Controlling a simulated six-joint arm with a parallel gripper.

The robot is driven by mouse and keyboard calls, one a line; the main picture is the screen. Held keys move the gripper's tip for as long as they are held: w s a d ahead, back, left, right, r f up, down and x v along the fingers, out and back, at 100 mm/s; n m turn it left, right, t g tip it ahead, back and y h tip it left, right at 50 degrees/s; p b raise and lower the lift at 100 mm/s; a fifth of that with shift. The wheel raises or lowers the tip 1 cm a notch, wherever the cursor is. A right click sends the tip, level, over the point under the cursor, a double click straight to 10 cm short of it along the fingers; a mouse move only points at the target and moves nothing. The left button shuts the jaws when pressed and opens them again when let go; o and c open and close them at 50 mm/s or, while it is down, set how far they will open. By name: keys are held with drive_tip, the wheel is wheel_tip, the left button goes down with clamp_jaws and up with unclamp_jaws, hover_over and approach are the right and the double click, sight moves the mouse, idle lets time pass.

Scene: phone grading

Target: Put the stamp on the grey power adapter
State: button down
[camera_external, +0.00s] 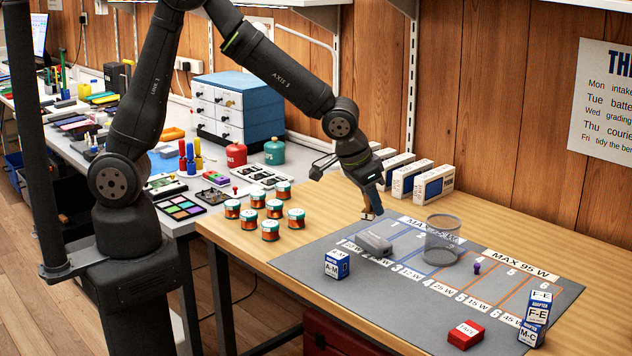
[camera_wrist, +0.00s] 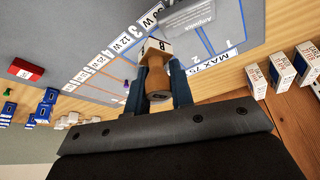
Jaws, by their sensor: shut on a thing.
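My gripper (camera_external: 368,200) is shut on the stamp (camera_external: 368,215) and holds it in the air above the back left part of the grey mat (camera_external: 310,263). In the wrist view, the stamp (camera_wrist: 156,72) has a brown wooden handle between my two fingers (camera_wrist: 159,92) and a white block marked with a letter, pointing away from me. The grey power adapter (camera_external: 374,244) lies flat on the mat, below and in front of the stamp, apart from it. It also shows in the wrist view as the grey block (camera_wrist: 200,18) with lettering on it.
A blue-and-white box (camera_external: 337,264) stands front left. White boxes (camera_external: 434,184) line the back; copper spools (camera_external: 270,230) stand left. A red box (camera_external: 466,334) lies in front.

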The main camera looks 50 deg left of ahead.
hover_over(377, 237)
wheel_tip(377, 237, down, 4)
drive_tip(key=shift+d, duration=0.1)
drive_tip(key=shift+f, duration=2.05)
drive_tip(key=c, duration=1.3)
unclamp_jaws()
drive_tip(key=shift+f, duration=0.1)
drive_tip(key=shift+o, duration=0.2)
drive_tip(key=v, duration=1.2)
drive_tip(key=shift+s, duration=0.1)
drive_tip(key=x, duration=1.2)
